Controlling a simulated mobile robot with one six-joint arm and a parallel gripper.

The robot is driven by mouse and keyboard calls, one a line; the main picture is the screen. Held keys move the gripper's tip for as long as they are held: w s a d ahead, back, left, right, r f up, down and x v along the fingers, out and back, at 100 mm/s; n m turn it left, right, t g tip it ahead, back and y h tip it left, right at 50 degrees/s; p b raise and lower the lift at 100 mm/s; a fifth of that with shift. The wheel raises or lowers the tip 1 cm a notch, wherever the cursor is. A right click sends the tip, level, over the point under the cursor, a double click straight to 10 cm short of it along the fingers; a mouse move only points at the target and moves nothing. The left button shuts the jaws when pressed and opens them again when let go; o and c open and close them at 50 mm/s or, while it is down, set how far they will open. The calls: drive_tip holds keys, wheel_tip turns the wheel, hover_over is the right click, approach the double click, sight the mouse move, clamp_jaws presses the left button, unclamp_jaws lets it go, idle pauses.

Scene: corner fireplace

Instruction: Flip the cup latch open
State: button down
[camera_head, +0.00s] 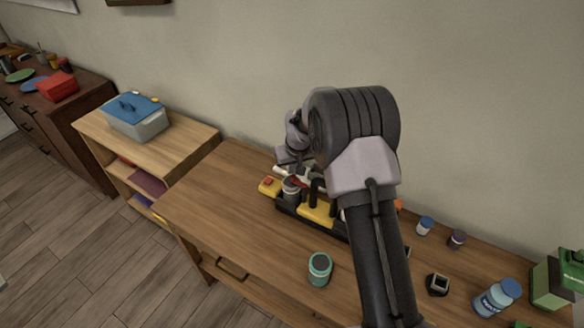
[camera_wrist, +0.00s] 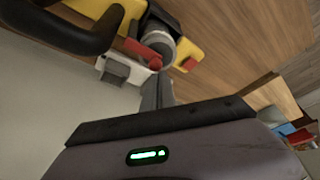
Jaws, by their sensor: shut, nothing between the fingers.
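A grey cup (camera_head: 291,187) stands in a black-and-yellow caddy (camera_head: 318,213) on the wooden desk, with a red latch (camera_head: 299,181) at its top. In the wrist view, the red latch (camera_wrist: 143,53) lies across the side of the grey cup (camera_wrist: 157,38), close beyond my fingertips. My gripper (camera_wrist: 158,88) is shut and empty, its fingers just short of the cup and latch. Whether they touch is unclear. In the head view, my gripper (camera_head: 287,160) is partly hidden by my arm, just above the cup. My arm also hides part of the caddy.
Small jars (camera_head: 425,225), a blue bottle (camera_head: 497,298) and a green box (camera_head: 553,283) are at the right. A black handle (camera_wrist: 75,32) arches close by in the wrist view. The desk's left part is clear.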

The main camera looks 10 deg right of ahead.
sight(288, 188)
drive_tip(key=shift+s+a+n+b, duration=0.25)
drive_tip(key=shift+n+b, duration=0.15)
drive_tip(key=shift+n, duration=0.3)
drive_tip(key=shift+s+a+f+n+y+b, duration=0.15)
drive_tip(key=shift+s+n+y+b, duration=0.15)
drive_tip(key=shift+n+b, duration=0.25)
drive_tip(key=shift+s+a+n+y+b, duration=0.15)
drive_tip(key=shift+n+y+b, duration=0.2)
drive_tip(key=shift+n, duration=0.3)
drive_tip(key=n, duration=0.1)
drive_tip(key=s+n+b, duration=0.1)
drive_tip(key=n+g+y+b, duration=0.1)
drive_tip(key=shift+s+a+n, duration=0.25)
drive_tip(key=shift+a+n, duration=0.05)
drive_tip(key=s+n+g, duration=0.1)
drive_tip(key=n, duration=0.2)
drive_tip(key=s+n+g+p, duration=0.1)
drive_tip(key=n, duration=0.2)
drive_tip(key=s+n+g+y, duration=0.1)
drive_tip(key=s+n, duration=0.1)
drive_tip(key=shift+d+n+p, duration=0.3)
drive_tip(key=shift+d+n, duration=0.1)
drive_tip(key=shift+w, duration=0.1)
drive_tip(key=shift+w+d+r+p, duration=0.2)
drive_tip(key=shift+w+d+p, duration=0.15)
drive_tip(key=shift+w+d, duration=0.15)
